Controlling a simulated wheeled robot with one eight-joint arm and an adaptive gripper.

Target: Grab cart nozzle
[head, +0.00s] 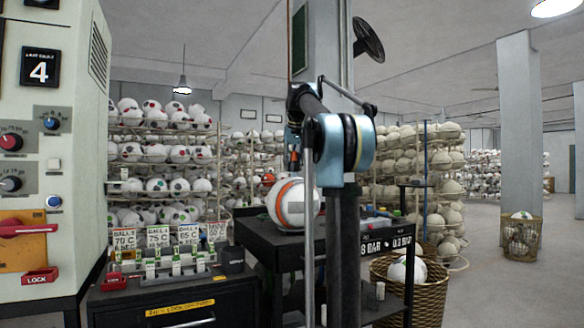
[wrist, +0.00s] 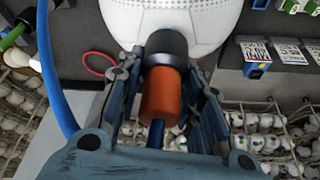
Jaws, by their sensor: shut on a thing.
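The nozzle (wrist: 160,92) is an orange cylinder with a black collar, seen in the middle of the wrist view. My gripper (wrist: 164,72) is shut on it, with a finger on each side. A short blue piece shows below the orange part. Beyond the black collar is a white ball (wrist: 180,18). In the head view this ball (head: 290,204), with orange stripes, sits on the black cart (head: 270,240). My gripper (head: 293,158) is above the ball there, small and partly hidden by my arm. The nozzle cannot be made out clearly in the head view.
A blue hose (wrist: 48,75) runs down the left of the wrist view, near a red ring (wrist: 98,66). A wicker basket (head: 425,295) stands right of the cart. A black cabinet (head: 180,310) and a control machine (head: 75,90) are at left. Open floor lies at right.

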